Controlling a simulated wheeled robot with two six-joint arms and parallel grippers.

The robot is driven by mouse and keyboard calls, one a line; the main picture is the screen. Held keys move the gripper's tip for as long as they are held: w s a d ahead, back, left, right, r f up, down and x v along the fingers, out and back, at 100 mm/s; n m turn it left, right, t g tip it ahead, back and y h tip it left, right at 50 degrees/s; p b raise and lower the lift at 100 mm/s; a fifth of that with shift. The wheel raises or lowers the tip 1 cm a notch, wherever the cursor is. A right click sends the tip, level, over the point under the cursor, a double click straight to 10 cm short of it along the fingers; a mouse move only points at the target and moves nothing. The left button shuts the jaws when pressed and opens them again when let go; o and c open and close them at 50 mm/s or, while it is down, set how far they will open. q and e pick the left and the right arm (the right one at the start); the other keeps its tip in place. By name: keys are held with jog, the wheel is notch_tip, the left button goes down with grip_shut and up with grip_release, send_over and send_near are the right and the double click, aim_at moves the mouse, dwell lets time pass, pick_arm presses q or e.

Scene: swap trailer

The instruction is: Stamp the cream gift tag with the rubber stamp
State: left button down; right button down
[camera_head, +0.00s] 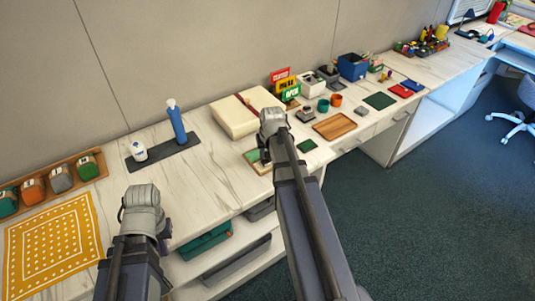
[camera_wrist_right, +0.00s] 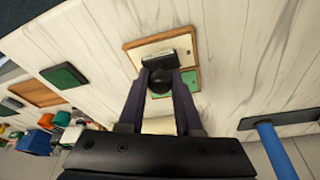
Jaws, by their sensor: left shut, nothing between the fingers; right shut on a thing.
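In the right wrist view my right gripper (camera_wrist_right: 162,82) is shut on a rubber stamp (camera_wrist_right: 160,82), gripping its round black knob, with the stamp's dark block beyond the fingertips. The block overlaps a pale, cream-looking surface on a wood-edged board (camera_wrist_right: 131,56). Whether the block touches it I cannot tell. A green patch (camera_wrist_right: 193,80) shows beside the right finger. In the head view my right gripper (camera_head: 265,156) hangs over the same board (camera_head: 252,167), hiding the stamp and most of the tag. My left gripper (camera_head: 164,230) is shut and empty near the counter's front edge.
A dark green pad (camera_head: 308,146) and a wooden tray (camera_head: 335,126) lie right of the board. A cream box (camera_head: 232,118) stands behind it. A blue bottle (camera_head: 177,124), white bottle (camera_head: 138,151) and yellow patterned cloth (camera_head: 52,243) are to the left.

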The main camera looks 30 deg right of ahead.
jog(key=shift+f+b, duration=0.4)
dwell(1.3)
notch_tip(320, 180, up, 7)
jog(key=p, duration=0.7)
dwell(0.4)
dwell(0.7)
